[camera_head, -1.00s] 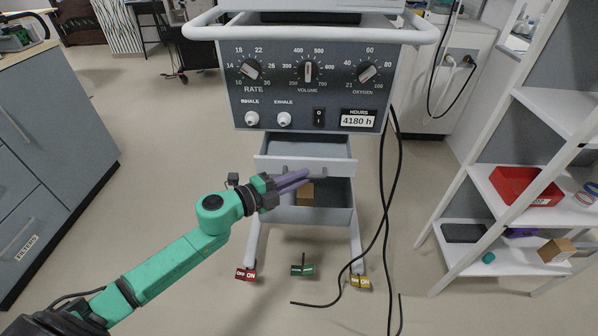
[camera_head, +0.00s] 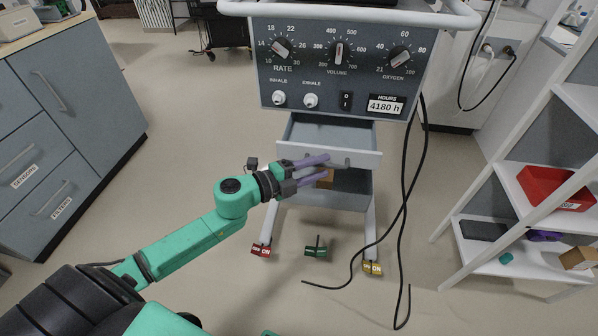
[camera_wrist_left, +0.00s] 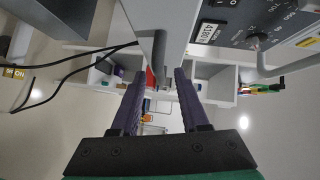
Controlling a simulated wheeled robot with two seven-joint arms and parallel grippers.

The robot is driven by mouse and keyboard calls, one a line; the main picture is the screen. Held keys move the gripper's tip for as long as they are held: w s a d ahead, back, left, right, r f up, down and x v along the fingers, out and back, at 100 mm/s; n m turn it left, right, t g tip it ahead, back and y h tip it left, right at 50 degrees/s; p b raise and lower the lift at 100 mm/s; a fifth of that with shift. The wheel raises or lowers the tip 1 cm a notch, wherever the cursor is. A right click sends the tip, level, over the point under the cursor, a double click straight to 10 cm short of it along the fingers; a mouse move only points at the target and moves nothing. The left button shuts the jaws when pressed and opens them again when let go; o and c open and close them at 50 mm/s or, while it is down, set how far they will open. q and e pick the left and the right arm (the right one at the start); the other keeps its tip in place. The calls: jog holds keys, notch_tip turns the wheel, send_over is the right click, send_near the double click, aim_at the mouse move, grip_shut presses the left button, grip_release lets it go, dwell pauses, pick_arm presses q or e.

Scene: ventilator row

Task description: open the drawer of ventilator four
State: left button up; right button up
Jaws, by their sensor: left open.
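The ventilator (camera_head: 335,75) faces me; its panel reads 4180 h, and I see no number four on it. Its white-fronted drawer (camera_head: 365,159) stands partly out, with grey inside showing behind the front. My left gripper (camera_head: 326,168) is at the drawer front with its purple fingers open. In the left wrist view, the grey drawer handle (camera_wrist_left: 162,76) lies between the fingertips of that gripper (camera_wrist_left: 160,74), with a gap visible on at least the right side. The fingers partly hide the handle in the head view. My right gripper is not in view.
Black cables (camera_head: 408,200) hang at the right. A white shelf rack (camera_head: 490,200) stands right, a grey cabinet (camera_head: 75,120) left.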

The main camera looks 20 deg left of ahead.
pick_arm(q)
jog(key=v, duration=1.4)
jog(key=shift+p, duration=0.3)
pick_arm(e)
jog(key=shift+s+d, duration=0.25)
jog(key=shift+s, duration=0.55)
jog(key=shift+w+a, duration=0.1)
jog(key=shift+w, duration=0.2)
